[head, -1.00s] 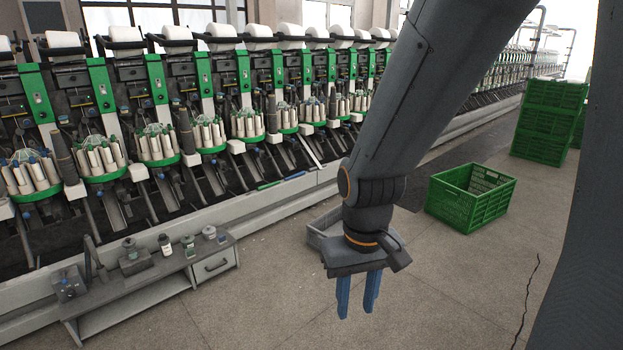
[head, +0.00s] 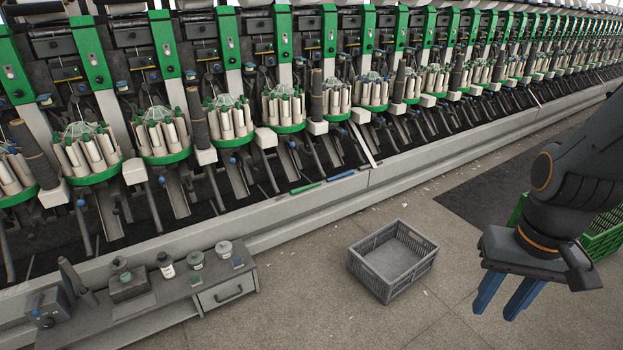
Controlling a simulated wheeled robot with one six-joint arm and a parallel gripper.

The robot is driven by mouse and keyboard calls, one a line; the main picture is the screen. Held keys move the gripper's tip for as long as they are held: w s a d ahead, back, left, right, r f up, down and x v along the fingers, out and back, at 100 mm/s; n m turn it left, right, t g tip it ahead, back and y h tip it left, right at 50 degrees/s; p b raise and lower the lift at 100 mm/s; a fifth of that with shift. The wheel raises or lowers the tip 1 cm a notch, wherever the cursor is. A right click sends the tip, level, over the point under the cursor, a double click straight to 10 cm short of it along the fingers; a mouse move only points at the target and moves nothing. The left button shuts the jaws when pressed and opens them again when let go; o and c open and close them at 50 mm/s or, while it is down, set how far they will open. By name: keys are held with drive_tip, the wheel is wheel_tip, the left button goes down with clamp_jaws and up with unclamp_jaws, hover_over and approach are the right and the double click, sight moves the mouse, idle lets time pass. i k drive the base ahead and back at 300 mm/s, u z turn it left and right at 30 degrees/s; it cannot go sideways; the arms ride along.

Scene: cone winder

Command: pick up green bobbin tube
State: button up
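A thin green bobbin tube (head: 305,188) lies on the front ledge of the winding machine, near the middle of the head view. A similar blue tube (head: 341,175) lies just right of it on the same ledge. My gripper (head: 495,313) hangs at the lower right, well away from the ledge, with its blue fingers pointing down. The fingers are apart and nothing shows between them.
A grey crate (head: 366,272) stands on the floor between the ledge and my gripper. A low grey bench (head: 170,306) with jars stands at the lower left. A green crate (head: 603,243) is partly hidden behind my arm. Floor around the grey crate is clear.

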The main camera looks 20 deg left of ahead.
sight(293, 192)
drive_tip(key=u, duration=0.45)
drive_tip(key=i, duration=1.65)
drive_tip(key=u, duration=0.55)
drive_tip(key=k, duration=0.5)
drive_tip(key=u, duration=2)
drive_tip(key=i, duration=1.35)
drive_tip(key=z, duration=2.05)
